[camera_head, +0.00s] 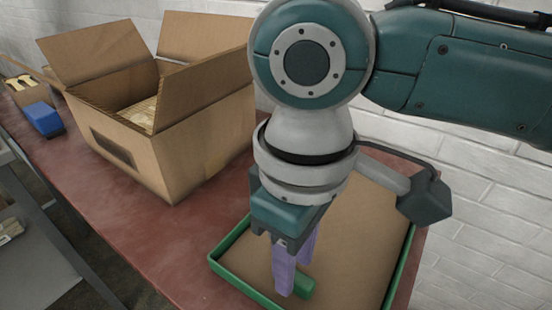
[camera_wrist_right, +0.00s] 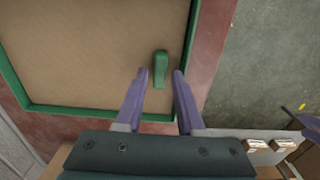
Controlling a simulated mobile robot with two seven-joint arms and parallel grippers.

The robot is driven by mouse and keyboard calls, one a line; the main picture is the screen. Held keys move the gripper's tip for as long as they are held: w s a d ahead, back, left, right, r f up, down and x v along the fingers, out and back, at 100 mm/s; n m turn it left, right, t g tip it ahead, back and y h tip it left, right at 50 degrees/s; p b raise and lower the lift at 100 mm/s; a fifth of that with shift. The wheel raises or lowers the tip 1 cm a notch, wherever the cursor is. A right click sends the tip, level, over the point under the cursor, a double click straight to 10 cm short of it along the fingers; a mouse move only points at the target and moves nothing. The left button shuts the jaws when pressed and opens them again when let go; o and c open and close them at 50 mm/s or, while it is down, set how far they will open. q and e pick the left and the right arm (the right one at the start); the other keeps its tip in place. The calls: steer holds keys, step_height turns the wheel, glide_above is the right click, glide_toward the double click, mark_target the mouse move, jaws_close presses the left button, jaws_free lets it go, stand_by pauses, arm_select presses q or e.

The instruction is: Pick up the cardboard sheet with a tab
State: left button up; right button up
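The cardboard sheet (camera_head: 358,235) is brown and flat, and lies inside a green-rimmed tray (camera_head: 238,284) on the table. A green tab (camera_head: 303,285) stands on the sheet near the tray's edge, partly hidden by my fingers in the head view. The right wrist view shows the sheet (camera_wrist_right: 85,50), the tray rim (camera_wrist_right: 90,110) and the tab (camera_wrist_right: 160,68). My right gripper (camera_head: 294,279) is open with purple fingers. In the right wrist view its fingertips (camera_wrist_right: 160,73) lie to either side of the tab, with gaps. I cannot tell their exact height. My left gripper is out of view.
An open cardboard box (camera_head: 165,145) stands on the red table (camera_head: 160,250), left of the tray. A blue object (camera_head: 43,119) and a small box (camera_head: 24,92) are farther left. A white brick wall (camera_head: 480,200) runs behind the table. The table's front strip is clear.

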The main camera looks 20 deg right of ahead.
step_height(320, 180, down, 2)
steer(key=shift+f, duration=0.1)
jaws_close()
stand_by(0.5)
